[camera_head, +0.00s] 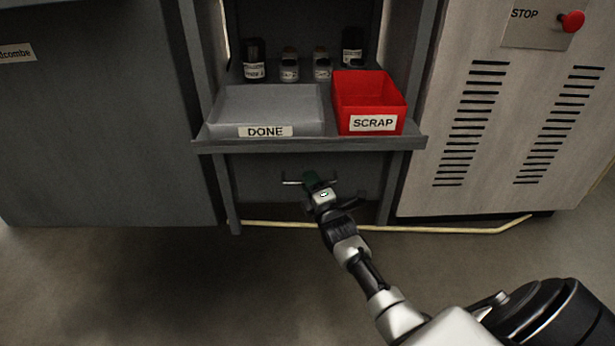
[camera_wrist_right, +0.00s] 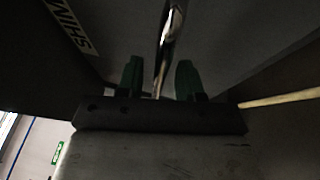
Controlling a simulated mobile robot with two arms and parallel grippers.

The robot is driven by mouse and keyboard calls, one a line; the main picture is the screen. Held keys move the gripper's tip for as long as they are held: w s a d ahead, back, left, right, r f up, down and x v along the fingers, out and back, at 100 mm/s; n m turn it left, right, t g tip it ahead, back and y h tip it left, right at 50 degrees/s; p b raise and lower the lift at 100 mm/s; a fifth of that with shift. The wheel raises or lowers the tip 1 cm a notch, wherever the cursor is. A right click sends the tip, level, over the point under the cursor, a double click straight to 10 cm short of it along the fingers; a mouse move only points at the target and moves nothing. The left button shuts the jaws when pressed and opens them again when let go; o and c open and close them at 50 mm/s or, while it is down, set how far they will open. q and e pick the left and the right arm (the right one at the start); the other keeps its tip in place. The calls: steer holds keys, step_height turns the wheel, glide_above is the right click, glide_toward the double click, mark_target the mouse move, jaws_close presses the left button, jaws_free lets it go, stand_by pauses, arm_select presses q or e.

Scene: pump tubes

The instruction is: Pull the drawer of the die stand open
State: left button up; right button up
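The die stand (camera_head: 407,143) is a grey frame with a shelf. Its drawer front (camera_head: 258,172) is a dark panel below the shelf, and it looks closed. A thin metal bar handle (camera_head: 291,183) runs level across it. In the right wrist view the handle (camera_wrist_right: 166,40) passes between the two green fingers of my right gripper (camera_wrist_right: 160,80), with a gap on each side. The right gripper (camera_head: 311,181) is open around the handle in the head view, hiding its middle. My left gripper is not in view.
On the shelf are a grey DONE tray (camera_head: 228,123) and a red SCRAP bin (camera_head: 352,112), with several small labelled containers (camera_head: 289,70) behind. A grey cabinet (camera_head: 100,120) stands left and a vented cabinet with a STOP button (camera_head: 572,21) right. The floor in front is clear.

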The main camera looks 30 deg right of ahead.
steer(key=shift+w, duration=0.15)
steer(key=shift+c, duration=0.3)
jaws_close()
